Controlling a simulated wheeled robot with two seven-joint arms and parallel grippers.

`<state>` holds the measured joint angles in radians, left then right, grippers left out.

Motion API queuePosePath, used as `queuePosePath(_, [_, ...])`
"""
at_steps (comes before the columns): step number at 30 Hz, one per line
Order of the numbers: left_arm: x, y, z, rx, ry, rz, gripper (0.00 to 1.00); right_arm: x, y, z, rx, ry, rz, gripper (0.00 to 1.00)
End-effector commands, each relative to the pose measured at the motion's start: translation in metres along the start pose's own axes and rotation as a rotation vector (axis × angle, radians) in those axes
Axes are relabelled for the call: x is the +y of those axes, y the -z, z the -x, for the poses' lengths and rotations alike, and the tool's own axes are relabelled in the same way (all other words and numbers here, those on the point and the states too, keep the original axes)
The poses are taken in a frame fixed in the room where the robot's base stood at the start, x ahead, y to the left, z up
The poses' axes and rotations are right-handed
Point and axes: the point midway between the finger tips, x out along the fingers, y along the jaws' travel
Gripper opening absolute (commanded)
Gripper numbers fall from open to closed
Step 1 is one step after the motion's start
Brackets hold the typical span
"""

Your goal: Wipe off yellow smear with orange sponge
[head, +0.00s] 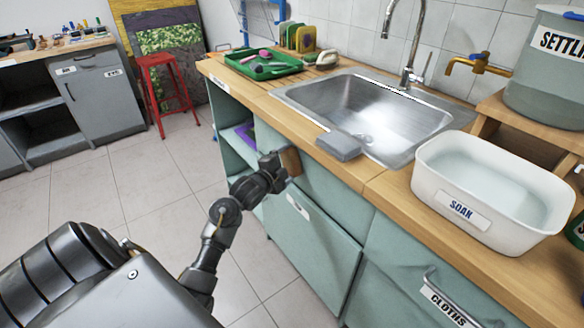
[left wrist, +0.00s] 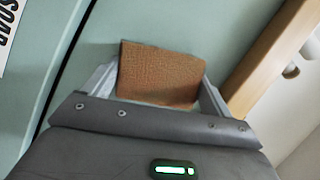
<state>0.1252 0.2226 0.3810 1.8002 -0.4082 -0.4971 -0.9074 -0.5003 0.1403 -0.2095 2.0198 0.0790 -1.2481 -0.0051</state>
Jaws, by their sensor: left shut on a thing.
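The orange sponge (head: 291,161) is brownish-orange and shows just beyond my left gripper (head: 279,169), by the green cabinet front (head: 322,194) below the sink. In the left wrist view the sponge (left wrist: 160,74) sits between the two fingers of my left gripper (left wrist: 158,88), which is shut on it. Its far side faces the pale green panel (left wrist: 190,22); I cannot tell whether it touches. No yellow smear shows in either view; the sponge and gripper cover part of the panel. My right gripper is not in view.
The wooden counter edge (head: 374,188) runs just above the gripper. A grey block (head: 338,146) lies at the front rim of the steel sink (head: 365,112). A white SOAK tub (head: 425,177) stands to the right. Open shelves (head: 237,146) lie left; the tiled floor (head: 115,220) is clear.

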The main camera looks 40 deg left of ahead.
Motion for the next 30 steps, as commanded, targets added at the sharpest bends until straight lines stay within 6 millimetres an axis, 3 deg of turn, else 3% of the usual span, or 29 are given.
queuePosePath(4, [-0.005,-0.009,-0.005,-0.003,0.002,0.001,0.64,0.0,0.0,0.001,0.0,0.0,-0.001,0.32])
queuePosePath(14, [-0.005,-0.009,-0.004,-0.001,0.0,0.001,0.64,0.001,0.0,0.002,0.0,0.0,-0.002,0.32])
queuePosePath(30, [-0.005,-0.03,0.046,-0.003,0.001,0.0,0.64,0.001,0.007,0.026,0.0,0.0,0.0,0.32])
